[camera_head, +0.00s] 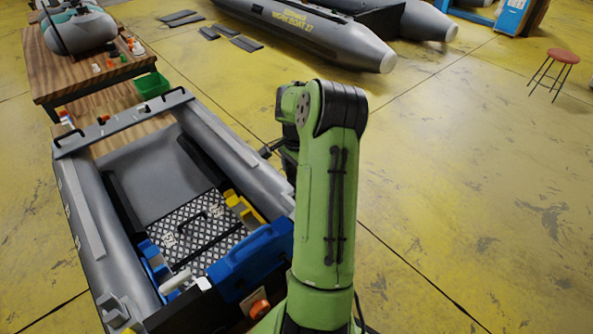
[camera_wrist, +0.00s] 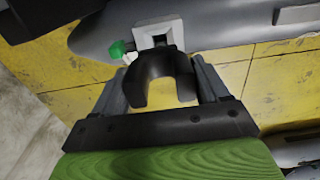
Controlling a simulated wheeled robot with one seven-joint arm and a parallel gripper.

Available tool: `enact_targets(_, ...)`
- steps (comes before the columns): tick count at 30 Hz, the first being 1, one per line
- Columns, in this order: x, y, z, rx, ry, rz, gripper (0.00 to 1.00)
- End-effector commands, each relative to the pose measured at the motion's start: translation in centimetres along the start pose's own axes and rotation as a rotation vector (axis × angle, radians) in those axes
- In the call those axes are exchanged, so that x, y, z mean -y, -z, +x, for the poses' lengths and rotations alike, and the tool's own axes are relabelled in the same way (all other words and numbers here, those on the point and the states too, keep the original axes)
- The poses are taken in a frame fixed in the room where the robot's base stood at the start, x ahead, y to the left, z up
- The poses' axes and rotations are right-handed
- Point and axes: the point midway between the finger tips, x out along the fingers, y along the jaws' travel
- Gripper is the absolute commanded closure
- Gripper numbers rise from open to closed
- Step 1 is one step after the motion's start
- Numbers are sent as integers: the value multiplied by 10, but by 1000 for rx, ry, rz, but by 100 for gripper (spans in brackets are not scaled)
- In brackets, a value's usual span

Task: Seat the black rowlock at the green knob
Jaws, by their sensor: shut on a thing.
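In the wrist view, the black rowlock (camera_wrist: 156,64) is a thick U-shaped fork between the fingers of my gripper (camera_wrist: 160,74), which is shut on it. Its prongs point toward the camera. Its far end meets or overlaps a pale square mount (camera_wrist: 158,32) on a grey boat tube (camera_wrist: 225,25). I cannot tell whether its pin is inside the mount. The green knob (camera_wrist: 117,48) sticks out at the left of the mount, just beyond the left finger. In the head view, my arm hides most of the gripper, and the rowlock and knob cannot be made out.
The grey inflatable boat (camera_head: 85,215) lies left of my arm, with a blue case (camera_head: 245,262) and chequered plate (camera_head: 190,225) inside. A wooden workbench (camera_head: 85,72) stands behind it. Open yellow floor (camera_head: 470,190) and a red stool (camera_head: 563,56) are at the right.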

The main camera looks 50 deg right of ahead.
Motion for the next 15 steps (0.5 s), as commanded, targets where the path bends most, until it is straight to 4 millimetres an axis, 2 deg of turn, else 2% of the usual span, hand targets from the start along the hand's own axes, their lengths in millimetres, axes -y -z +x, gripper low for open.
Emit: enact_targets(15, 0, 0, 4, 0, 0, -1, 58)
